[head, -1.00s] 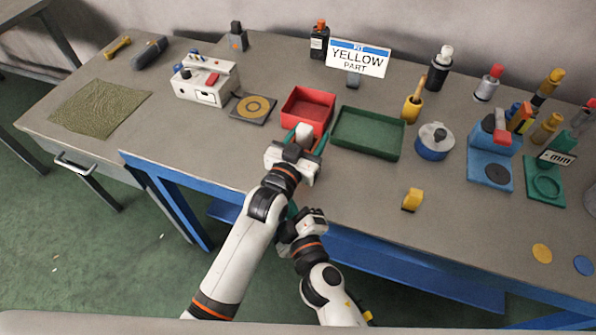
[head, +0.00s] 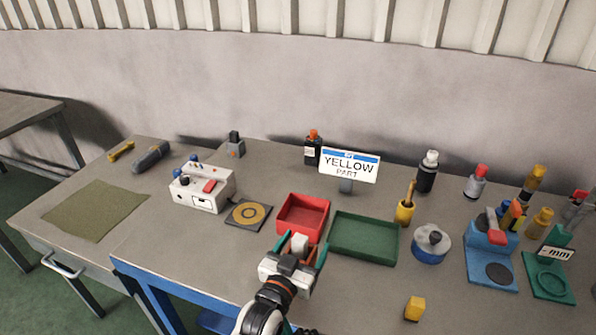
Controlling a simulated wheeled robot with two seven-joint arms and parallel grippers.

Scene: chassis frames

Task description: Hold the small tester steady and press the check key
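My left gripper (head: 300,245) is above the bench in front of the red tray, its teal fingers spread apart. A pale block shows between them; I cannot tell whether it is part of the gripper. No object is clearly marked as the small tester.
A red tray (head: 280,228) and a green tray (head: 335,248) lie mid-bench. A sign reading "YELLOW PART" (head: 349,165) stands behind them. A blue stand (head: 480,262) and green stand (head: 538,285) are at right. A yellow block (head: 414,308) lies near the front.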

